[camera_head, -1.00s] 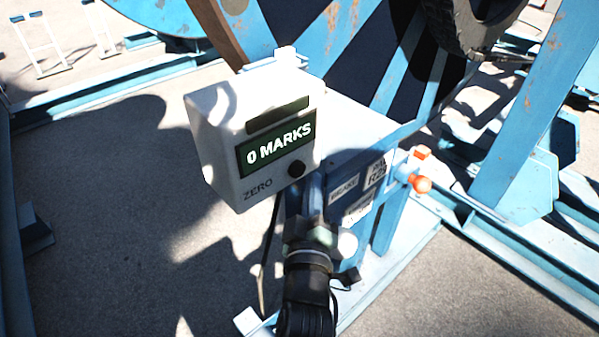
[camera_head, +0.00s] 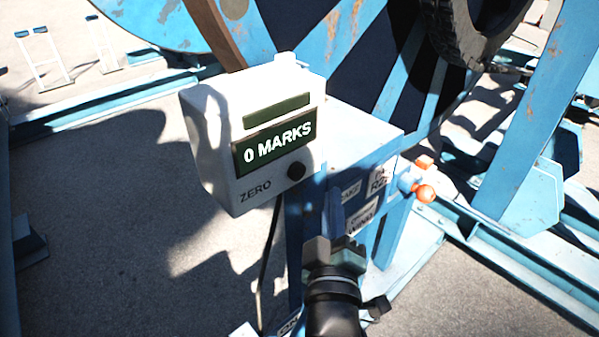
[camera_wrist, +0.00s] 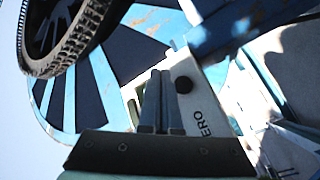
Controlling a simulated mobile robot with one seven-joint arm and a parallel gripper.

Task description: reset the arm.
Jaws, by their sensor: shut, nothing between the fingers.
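My gripper (camera_head: 335,215) is at the lower middle of the head view, in front of the blue stand and below the white counter box (camera_head: 225,150). It is shut and empty. In the wrist view its two fingers (camera_wrist: 162,85) lie side by side, pointing toward the white counter box (camera_wrist: 190,95). The box's dark display reads "0 MARKS", and a black round button (camera_head: 296,171) sits beside the word "ZERO". The button also shows in the wrist view (camera_wrist: 184,85), just right of the fingertips. The fingers appear apart from it.
The blue reel (camera_head: 345,50) and a black tyre (camera_head: 475,30) stand behind the box. Orange knobs (camera_head: 425,193) stick out right of the labelled stand. Blue rails (camera_head: 110,105) run along the ground. Open pavement (camera_head: 110,240) lies at the left.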

